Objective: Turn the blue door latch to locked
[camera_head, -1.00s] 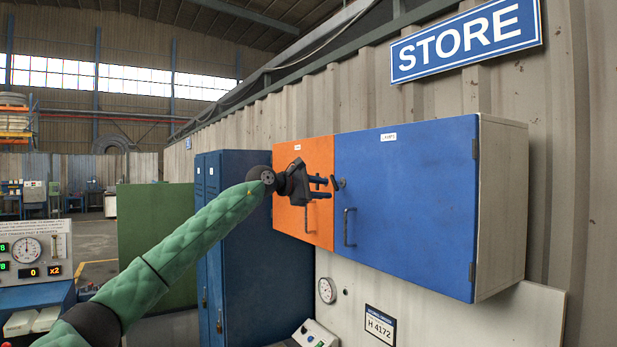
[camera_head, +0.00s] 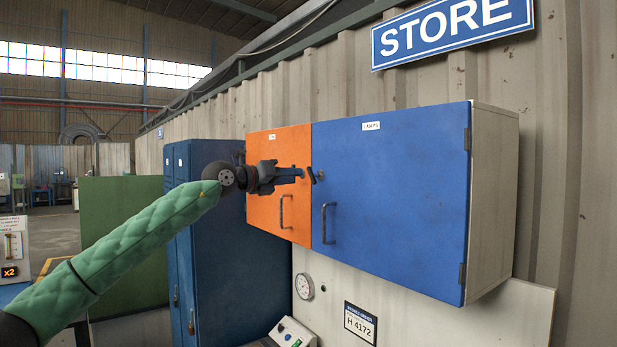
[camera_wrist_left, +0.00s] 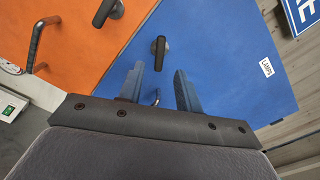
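The blue door (camera_head: 395,200) of the wall cabinet carries a small black latch (camera_head: 311,175) near its left edge, its lever a little tilted. In the left wrist view the latch (camera_wrist_left: 160,52) lies just beyond the fingertips, in line with the gap. My left gripper (camera_head: 298,173) points right at the latch, in front of the orange door (camera_head: 275,152). In the left wrist view my left gripper (camera_wrist_left: 160,80) has its fingers apart, with nothing between them. I cannot tell whether a fingertip touches the latch. My right gripper is not in view.
A second black latch (camera_wrist_left: 107,12) is on the orange door. Bar handles stand out from the orange door (camera_head: 287,210) and the blue door (camera_head: 329,223). Blue lockers (camera_head: 215,260) stand below left. A gauge (camera_head: 304,286) is on the panel below.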

